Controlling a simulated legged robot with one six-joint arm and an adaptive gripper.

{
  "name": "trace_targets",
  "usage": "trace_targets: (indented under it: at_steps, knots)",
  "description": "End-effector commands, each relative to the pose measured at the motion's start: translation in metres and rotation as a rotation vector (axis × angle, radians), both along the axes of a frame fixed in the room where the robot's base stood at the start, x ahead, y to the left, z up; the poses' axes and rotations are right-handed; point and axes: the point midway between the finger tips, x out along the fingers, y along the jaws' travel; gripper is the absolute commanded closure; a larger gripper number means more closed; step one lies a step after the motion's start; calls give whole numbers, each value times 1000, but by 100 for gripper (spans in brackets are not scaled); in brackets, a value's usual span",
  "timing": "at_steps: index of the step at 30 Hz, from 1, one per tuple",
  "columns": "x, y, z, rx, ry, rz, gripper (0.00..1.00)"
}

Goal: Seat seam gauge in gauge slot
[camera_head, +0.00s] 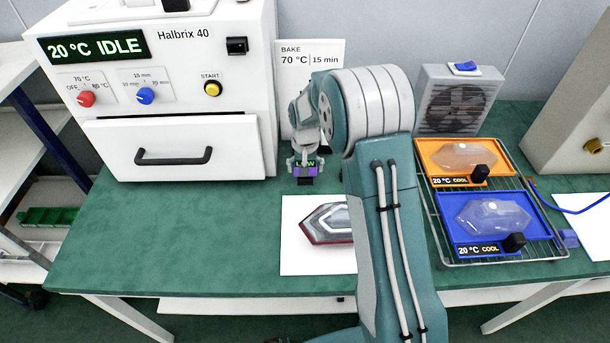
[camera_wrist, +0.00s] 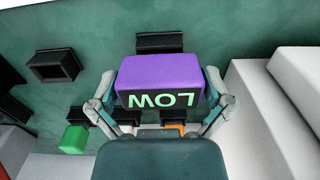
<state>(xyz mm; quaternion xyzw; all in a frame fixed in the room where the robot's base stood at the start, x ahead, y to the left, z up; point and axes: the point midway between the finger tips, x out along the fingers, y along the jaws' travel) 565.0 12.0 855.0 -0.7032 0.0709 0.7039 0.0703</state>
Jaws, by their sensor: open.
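A purple block with green "LOW" lettering, which looks like the seam gauge (camera_head: 305,171), is at the back of the green bench, beside the oven. In the wrist view the purple gauge (camera_wrist: 160,74) fills the space between my fingers, its lettering upside down. My gripper (camera_head: 305,160) points down over it. In the wrist view my gripper (camera_wrist: 160,92) has one finger on each side of the gauge, jaws open. A black holder (camera_head: 305,181) shows at the gauge's foot. I cannot tell which black holder is the gauge slot, or whether the gauge is fully down in it.
In the wrist view there are an empty-looking black frame (camera_wrist: 54,66), a black holder (camera_wrist: 158,42) and a green block (camera_wrist: 75,138). The oven (camera_head: 180,90) is close left. A lamp (camera_head: 327,224) lies on white paper, partly behind my arm. Orange (camera_head: 428,160) and blue (camera_head: 447,222) trays stand right.

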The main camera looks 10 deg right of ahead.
Motion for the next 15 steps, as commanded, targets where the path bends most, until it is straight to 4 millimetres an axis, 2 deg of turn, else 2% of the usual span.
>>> trace_targets:
  at_steps: [5,15]
  knots:
    - [1,0,14,0,-3,0,0]
    - [2,1,83,-1,-4,0,0]
